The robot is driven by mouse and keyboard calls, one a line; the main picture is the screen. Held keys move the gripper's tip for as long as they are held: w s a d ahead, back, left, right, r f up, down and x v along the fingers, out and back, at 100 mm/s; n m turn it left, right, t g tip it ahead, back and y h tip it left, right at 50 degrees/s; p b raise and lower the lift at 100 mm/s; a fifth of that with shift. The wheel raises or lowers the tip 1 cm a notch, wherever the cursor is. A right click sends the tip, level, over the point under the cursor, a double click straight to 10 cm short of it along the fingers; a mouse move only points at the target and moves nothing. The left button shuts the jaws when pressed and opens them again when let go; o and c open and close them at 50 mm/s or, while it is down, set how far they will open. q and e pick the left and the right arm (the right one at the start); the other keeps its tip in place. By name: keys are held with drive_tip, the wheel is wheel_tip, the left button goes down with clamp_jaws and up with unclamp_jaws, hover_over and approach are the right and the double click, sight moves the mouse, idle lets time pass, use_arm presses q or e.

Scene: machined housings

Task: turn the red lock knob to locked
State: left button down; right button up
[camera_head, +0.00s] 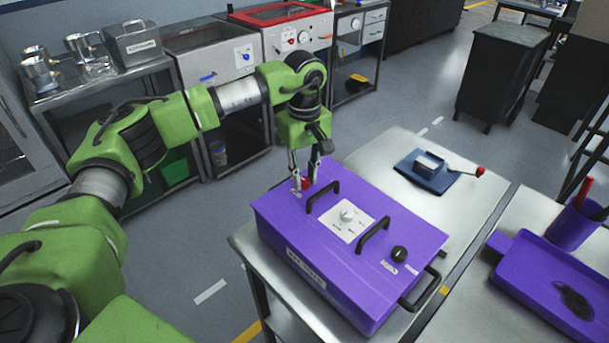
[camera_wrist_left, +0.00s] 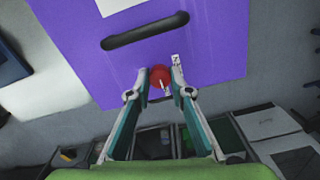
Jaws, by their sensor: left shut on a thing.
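The red lock knob (camera_head: 307,183) sits on the top of the purple housing (camera_head: 285,225), near its far left corner. In the left wrist view the red knob (camera_wrist_left: 160,76) lies between the two fingertips, with a pale pointer mark on it and a small white label beside it. My left gripper (camera_head: 304,184) comes down from above and is shut on the knob; it also shows in the left wrist view (camera_wrist_left: 160,84). The fingers hide part of the knob in the head view. The lock label is too small to read. My right gripper is not in view.
The housing also carries black handles (camera_head: 373,236), a white dial plate (camera_head: 347,219) and a black knob (camera_head: 399,254). It stands on a metal table (camera_head: 386,152). A blue block fixture (camera_head: 425,171) lies behind it; a purple tray (camera_head: 550,285) is at right.

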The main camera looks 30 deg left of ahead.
sight(305, 180)
use_arm(q)
drive_tip(key=c, duration=1.8)
unclamp_jaws()
wheel_tip(305, 180, up, 12)
